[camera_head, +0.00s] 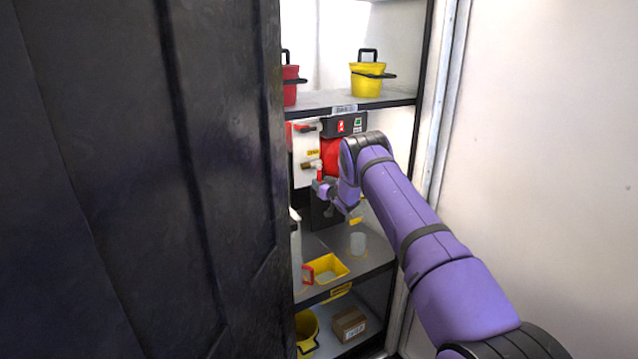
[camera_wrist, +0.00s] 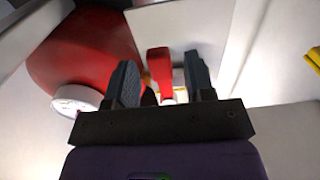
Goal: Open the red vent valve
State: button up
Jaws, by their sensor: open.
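My gripper (camera_wrist: 163,85) is open, its two dark fingers pointing away from the wrist. A red lever (camera_wrist: 159,62), seemingly the red vent valve's handle, shows in the gap between the fingers in the wrist view. I cannot tell whether it lies between the fingertips or just beyond them, and I see no contact. In the head view my gripper (camera_head: 322,188) is in front of the foam unit on the shelf, below its dark control box (camera_head: 344,124). Another red handle (camera_head: 304,127) is at the upper left of the white panel. My arm hides part of the unit.
A dark door (camera_head: 140,180) covers the left side. Buckets stand on the upper shelf (camera_head: 350,99).

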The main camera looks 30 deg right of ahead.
jog(key=shift+w, duration=1.05)
grip_shut()
